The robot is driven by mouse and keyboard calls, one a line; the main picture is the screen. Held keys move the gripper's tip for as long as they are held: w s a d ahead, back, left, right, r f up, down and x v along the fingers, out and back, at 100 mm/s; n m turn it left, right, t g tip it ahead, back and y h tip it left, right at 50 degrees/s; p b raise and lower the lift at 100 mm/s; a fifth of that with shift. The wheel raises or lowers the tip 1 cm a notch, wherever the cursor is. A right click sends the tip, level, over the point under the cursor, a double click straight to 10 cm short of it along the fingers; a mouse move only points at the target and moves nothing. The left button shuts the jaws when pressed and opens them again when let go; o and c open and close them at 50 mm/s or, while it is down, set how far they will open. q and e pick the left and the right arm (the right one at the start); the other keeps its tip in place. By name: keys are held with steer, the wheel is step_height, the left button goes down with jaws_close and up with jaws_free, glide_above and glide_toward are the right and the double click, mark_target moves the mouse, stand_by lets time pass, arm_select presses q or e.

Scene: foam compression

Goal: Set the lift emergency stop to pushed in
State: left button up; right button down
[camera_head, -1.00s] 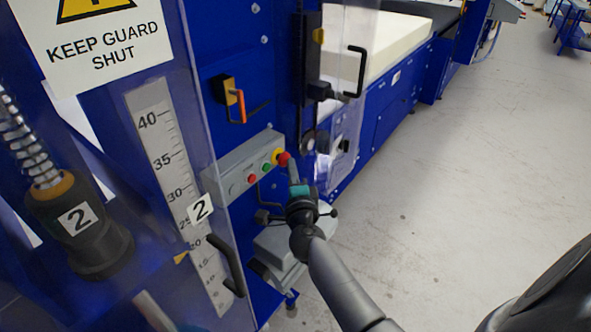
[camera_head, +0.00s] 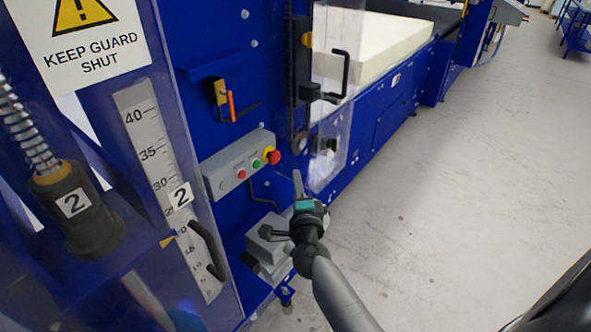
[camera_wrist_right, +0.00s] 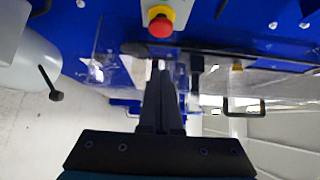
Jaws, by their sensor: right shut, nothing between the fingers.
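The lift emergency stop is a red mushroom button (camera_head: 274,157) on a yellow collar at the right end of a grey control box on the blue machine. In the right wrist view the red button (camera_wrist_right: 160,27) sits at the top, beyond the fingertips. How far it is pressed in cannot be told. My right gripper (camera_head: 297,174) is shut and empty, a little right of and below the button in the head view, apart from it. Its shut fingers (camera_wrist_right: 158,72) point up toward the box in the wrist view. My left gripper is not in view.
The grey control box (camera_head: 238,166) also carries a green and a smaller red button. A clear guard with a black handle (camera_head: 340,75) stands right of it. A grey unit with black knobs (camera_head: 268,240) sits below. The floor at right is clear.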

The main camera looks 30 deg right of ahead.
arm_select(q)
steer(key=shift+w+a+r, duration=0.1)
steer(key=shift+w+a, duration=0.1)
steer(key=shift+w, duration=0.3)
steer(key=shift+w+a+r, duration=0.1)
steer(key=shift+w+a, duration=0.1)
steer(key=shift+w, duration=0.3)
arm_select(e)
steer(key=v, duration=0.6)
steer(key=shift+a, duration=0.35)
steer(key=shift+s+f, duration=0.1)
steer(key=shift+s, duration=0.05)
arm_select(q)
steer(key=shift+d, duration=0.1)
